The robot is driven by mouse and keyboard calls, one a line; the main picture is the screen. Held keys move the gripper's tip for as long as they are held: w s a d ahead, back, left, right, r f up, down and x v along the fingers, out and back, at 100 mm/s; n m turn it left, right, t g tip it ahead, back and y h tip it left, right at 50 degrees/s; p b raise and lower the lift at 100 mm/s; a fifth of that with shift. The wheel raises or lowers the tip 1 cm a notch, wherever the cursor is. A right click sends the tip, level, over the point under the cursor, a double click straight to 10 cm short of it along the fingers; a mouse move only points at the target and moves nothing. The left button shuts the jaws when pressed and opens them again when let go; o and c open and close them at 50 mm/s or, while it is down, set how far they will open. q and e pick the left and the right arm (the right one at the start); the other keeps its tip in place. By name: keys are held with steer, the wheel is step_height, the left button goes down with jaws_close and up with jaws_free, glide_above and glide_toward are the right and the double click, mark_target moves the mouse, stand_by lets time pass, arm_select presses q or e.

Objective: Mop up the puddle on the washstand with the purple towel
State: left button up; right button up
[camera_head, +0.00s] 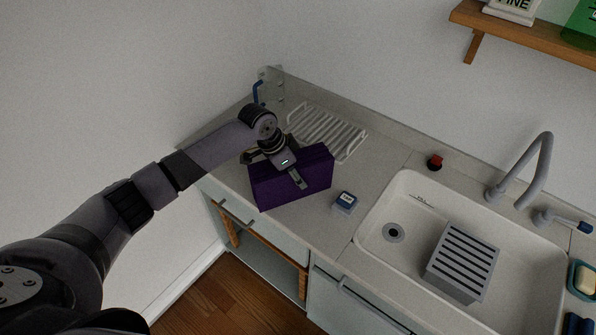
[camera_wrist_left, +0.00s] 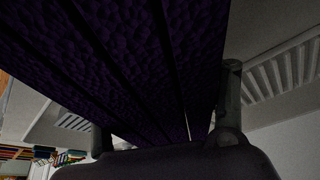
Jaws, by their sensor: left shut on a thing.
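The purple towel (camera_head: 292,183) is a folded, block-like bundle at the left part of the washstand counter (camera_head: 385,160). My left gripper (camera_head: 292,172) is shut on the purple towel from above. In the left wrist view the towel (camera_wrist_left: 130,60) fills much of the picture between the two fingers. The towel seems to be at or just above the counter top; I cannot tell if it touches. No puddle can be made out; the towel and arm hide part of the counter. My right gripper is not in view.
A white wire rack (camera_head: 328,132) lies behind the towel. Further right are the sink (camera_head: 400,260) with a grey slotted rack (camera_head: 461,262), and the faucet (camera_head: 540,170). A red-and-black item (camera_head: 435,162) sits behind the sink.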

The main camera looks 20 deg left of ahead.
mark_target(309, 176)
arm_select(q)
steer(key=shift+d, duration=0.1)
steer(key=shift+d+p, duration=0.4)
steer(key=shift+d, duration=0.55)
steer(key=shift+d, duration=0.1)
steer(key=shift+d+f+p, duration=0.1)
steer(key=shift+d+p, duration=0.2)
steer(key=shift+d, duration=0.65)
steer(key=shift+a, duration=0.2)
steer(key=shift+a, duration=0.95)
steer(key=shift+p, duration=0.3)
step_height(309, 176, up, 8)
steer(key=p, duration=0.7)
steer(key=shift+p, duration=0.4)
